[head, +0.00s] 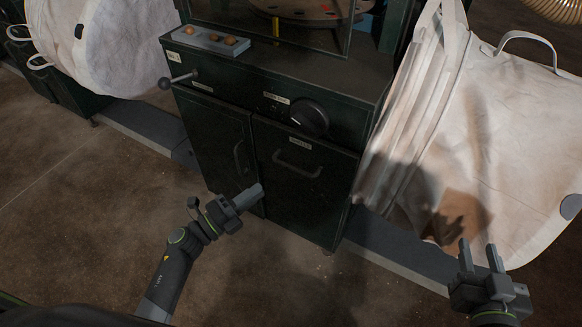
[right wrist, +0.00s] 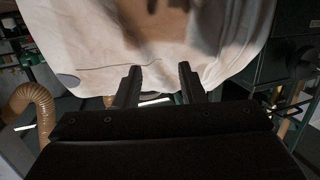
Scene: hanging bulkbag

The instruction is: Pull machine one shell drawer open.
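Machine one appears to be the dark green cabinet (head: 270,85) in the middle of the head view; its small labels are too small to read. Its lower right front, likely the shell drawer (head: 310,195), has a horizontal bar handle (head: 297,165) and sits flush. My left gripper (head: 255,190) is in front of the cabinet's lower part, below and left of that handle and apart from it. Its fingers overlap from this angle. My right gripper (head: 480,255) is open and empty at the lower right; its spread fingers show in the right wrist view (right wrist: 160,85).
A large white bulk bag (head: 500,130) hangs right of the cabinet, close to my right gripper. Another bag (head: 105,40) hangs at upper left. A lower left door (head: 215,140), a knob (head: 309,117) and a lever (head: 180,79) are on the cabinet. The floor in front is clear.

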